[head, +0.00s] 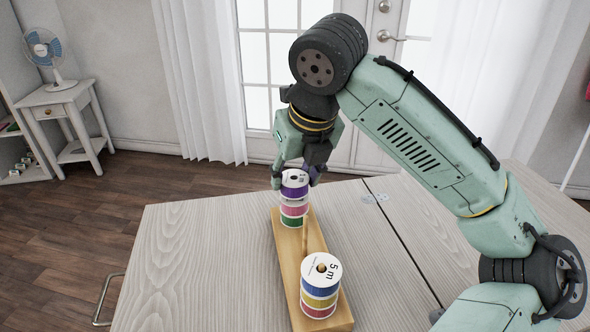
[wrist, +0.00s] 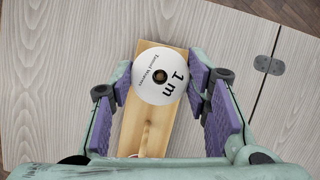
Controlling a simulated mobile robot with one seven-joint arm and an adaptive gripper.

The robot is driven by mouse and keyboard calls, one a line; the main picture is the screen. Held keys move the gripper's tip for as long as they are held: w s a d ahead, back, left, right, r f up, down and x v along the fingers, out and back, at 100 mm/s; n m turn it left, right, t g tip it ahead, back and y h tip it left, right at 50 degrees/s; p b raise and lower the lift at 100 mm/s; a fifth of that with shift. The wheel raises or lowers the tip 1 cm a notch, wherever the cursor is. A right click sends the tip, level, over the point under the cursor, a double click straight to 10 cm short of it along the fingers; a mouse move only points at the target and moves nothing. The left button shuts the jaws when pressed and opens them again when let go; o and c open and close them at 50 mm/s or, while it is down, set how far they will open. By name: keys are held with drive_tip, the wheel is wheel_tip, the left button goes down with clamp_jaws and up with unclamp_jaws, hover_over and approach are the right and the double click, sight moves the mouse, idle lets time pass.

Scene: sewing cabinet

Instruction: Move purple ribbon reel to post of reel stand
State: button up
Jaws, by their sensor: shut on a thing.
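The purple ribbon reel (head: 294,186) is on top of the far stack on the reel stand (head: 287,262), directly above a pink reel (head: 293,208) and a green reel (head: 292,221). I cannot tell whether it touches the pink reel. My gripper (head: 297,178) points down, with its fingers shut on the purple reel's two sides. In the wrist view the reel's white top, marked "1 m" (wrist: 160,92), lies between the purple finger pads (wrist: 160,80). A bare wooden post (head: 305,234) rises from the stand's middle.
A stack at the stand's near end has a white-topped "5 m" reel (head: 321,272), with blue, yellow and red bands. The pale wooden cabinet top (head: 200,270) is clear around the stand. A metal hinge (wrist: 268,65) lies to the right in the wrist view.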

drive_tip(key=o, duration=1.1)
drive_tip(key=shift+r, duration=0.1)
drive_tip(key=v, duration=1.2)
